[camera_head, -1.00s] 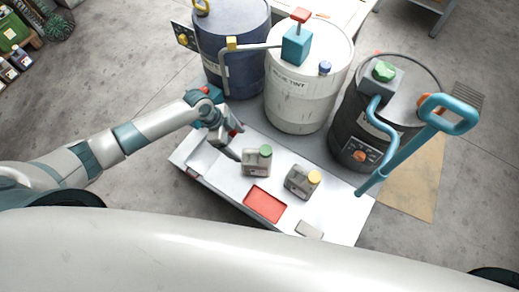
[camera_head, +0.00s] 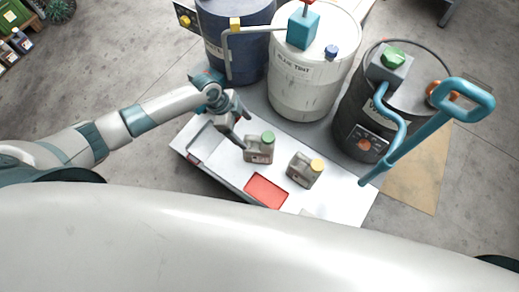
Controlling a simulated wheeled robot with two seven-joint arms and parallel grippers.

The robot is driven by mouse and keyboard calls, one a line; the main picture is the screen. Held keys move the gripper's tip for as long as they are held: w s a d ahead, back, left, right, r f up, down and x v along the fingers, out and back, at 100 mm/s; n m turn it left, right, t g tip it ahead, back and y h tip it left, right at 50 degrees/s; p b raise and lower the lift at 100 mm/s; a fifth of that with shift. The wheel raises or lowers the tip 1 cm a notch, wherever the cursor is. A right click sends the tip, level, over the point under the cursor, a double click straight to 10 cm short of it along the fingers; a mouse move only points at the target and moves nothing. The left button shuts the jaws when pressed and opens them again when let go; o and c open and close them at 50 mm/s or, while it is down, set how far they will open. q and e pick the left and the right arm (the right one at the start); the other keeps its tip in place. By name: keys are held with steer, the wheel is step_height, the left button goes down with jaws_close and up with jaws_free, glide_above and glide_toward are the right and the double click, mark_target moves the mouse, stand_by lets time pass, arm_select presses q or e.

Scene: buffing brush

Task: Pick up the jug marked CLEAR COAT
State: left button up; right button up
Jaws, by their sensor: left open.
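I cannot tell whether a fingertip touches that jug. My right gripper is not in view.
A red tray (camera_head: 266,191) lies in front of the jugs on the white bench top (camera_head: 342,196). Behind stand a blue drum (camera_head: 249,54), a white drum (camera_head: 300,98) and a black drum (camera_head: 349,112). A teal handle (camera_head: 424,133) rises at the bench's right end.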

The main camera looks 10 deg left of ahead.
mark_target(259, 143)
arm_select(q)
steer(key=b+x, duration=0.6)
steer(key=x, duration=0.3)
steer(key=shift+w, duration=0.1)
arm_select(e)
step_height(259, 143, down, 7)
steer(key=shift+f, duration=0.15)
arm_select(q)
steer(key=b+x, duration=0.2)
steer(key=shift+w+f+b, duration=0.15)
steer(key=shift+f+b, duration=0.05)
steer(key=shift+b, duration=0.2)
steer(key=b+x, duration=0.2)
steer(key=shift+w+d+f, duration=0.15)
steer(key=shift+f, duration=0.1)
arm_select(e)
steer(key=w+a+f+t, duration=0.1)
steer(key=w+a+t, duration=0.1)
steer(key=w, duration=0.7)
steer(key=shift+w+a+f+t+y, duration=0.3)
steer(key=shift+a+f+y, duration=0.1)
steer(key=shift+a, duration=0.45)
